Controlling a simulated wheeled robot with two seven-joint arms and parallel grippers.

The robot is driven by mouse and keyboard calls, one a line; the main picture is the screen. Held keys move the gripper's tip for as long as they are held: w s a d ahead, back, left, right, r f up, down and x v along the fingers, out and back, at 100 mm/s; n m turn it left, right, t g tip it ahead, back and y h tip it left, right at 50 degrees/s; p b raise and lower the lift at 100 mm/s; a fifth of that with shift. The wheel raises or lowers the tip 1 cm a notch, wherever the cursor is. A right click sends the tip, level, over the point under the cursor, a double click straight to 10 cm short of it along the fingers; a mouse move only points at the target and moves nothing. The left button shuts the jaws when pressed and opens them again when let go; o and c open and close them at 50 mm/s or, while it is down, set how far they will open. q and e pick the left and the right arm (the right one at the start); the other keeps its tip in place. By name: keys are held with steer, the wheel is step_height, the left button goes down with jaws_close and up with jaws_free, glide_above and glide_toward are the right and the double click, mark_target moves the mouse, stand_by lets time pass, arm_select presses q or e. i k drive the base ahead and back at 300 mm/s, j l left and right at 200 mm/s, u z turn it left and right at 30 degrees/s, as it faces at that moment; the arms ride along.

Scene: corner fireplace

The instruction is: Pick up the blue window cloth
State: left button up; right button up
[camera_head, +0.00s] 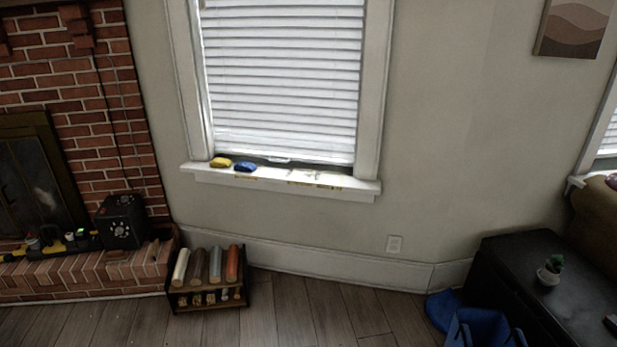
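A small blue cloth (245,167) lies on the white window sill (300,184), left of the sill's middle. A yellow cloth-like item (220,162) lies just to its left on the same sill, with a small gap between them. Neither of my grippers shows in the head view, so nothing is seen near the cloth.
A low rack (207,280) with several rolls stands on the floor below the sill. A brick fireplace (130,160) with a black box (121,222) on its hearth is at left. A black chest (550,285) and blue bin (482,330) are at right. The middle floor is clear.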

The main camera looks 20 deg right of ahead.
mark_target(244, 167)
steer(key=i+j, duration=0.25)
steer(key=i, duration=0.45)
steer(key=i+j+u, duration=0.15)
steer(key=i+j, duration=0.15)
steer(key=i, duration=0.35)
steer(key=i+j, duration=0.2)
steer(key=i, duration=0.5)
steer(key=i+j+u, duration=0.15)
steer(key=i, duration=0.55)
